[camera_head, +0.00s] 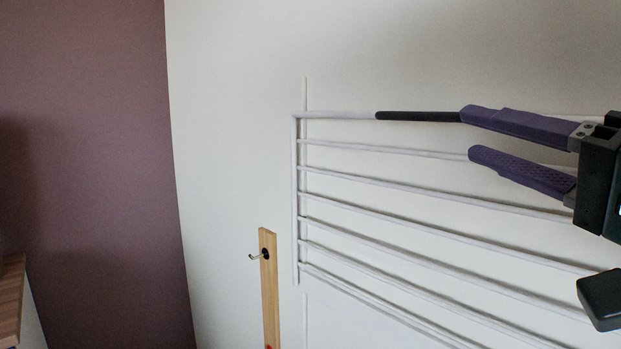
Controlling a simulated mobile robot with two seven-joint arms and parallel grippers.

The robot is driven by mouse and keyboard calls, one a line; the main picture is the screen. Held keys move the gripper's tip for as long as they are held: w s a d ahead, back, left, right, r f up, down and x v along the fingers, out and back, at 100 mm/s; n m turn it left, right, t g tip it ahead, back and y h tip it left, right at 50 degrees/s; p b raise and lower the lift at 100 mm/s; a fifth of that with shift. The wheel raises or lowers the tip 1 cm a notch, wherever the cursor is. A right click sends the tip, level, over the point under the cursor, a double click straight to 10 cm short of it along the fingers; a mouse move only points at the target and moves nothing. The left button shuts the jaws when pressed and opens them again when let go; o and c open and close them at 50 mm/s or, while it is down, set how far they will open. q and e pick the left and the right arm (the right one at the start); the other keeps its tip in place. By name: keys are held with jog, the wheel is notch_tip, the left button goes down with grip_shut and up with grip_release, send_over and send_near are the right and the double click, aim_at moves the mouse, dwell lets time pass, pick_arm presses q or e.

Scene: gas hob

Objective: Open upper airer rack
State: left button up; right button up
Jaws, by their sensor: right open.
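The white airer rack (297,200) is against the pale wall, with several long thin bars running to the right. Its top bar (340,115) carries a black sleeve (418,116). My right gripper (468,134) is open, with two purple fingers pointing left. The upper finger overlaps the right end of the black sleeve in the picture; I cannot tell whether it touches it. The lower finger covers part of the second bar. The fingers and the gripper body hide parts of the upper bars. My left gripper is not in view.
A wooden strip with a metal hook (268,285) hangs on the wall left of and below the rack. A wood-topped surface edge (10,310) shows at the lower left, by a dark mauve wall (85,150). The wall above the rack is bare.

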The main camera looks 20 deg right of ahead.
aim_at(429, 119)
jog(key=w, duration=0.2)
jog(key=w+r+p, duration=0.1)
jog(key=w, duration=0.5)
jog(key=shift+w+a+r+p, duration=0.1)
jog(key=shift+a+r+p, duration=0.2)
jog(key=shift+r, duration=0.1)
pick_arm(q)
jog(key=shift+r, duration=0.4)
pick_arm(e)
jog(key=shift+w+r, duration=0.1)
jog(key=shift+w, duration=0.6)
jog(key=shift+c, duration=0.2)
grip_shut()
